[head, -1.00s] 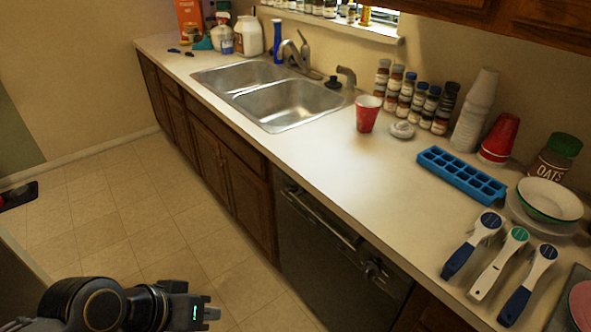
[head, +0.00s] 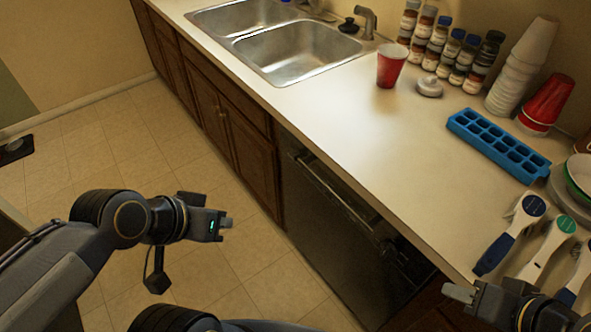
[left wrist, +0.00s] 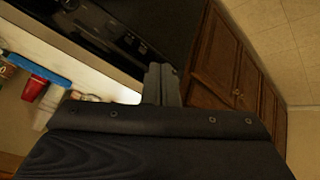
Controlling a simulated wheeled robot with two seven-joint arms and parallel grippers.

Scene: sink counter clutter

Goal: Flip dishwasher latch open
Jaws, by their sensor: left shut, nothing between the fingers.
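The dark dishwasher (head: 325,225) is under the counter in the head view, its door closed. Its control strip runs along the top, with a latch and knob area (head: 392,252) toward the right end; the latch's exact position is too small to tell. The dishwasher front (left wrist: 165,25) also shows dark at the top of the left wrist view. My left gripper (head: 226,222) is shut and empty, over the floor left of the dishwasher and apart from it. Its fingers (left wrist: 162,84) are together in the left wrist view. My right gripper (head: 459,292) is by the counter's front edge at lower right; its jaw state is unclear.
The counter edge (head: 330,160) overhangs the dishwasher. Wooden cabinets (head: 215,130) flank it.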

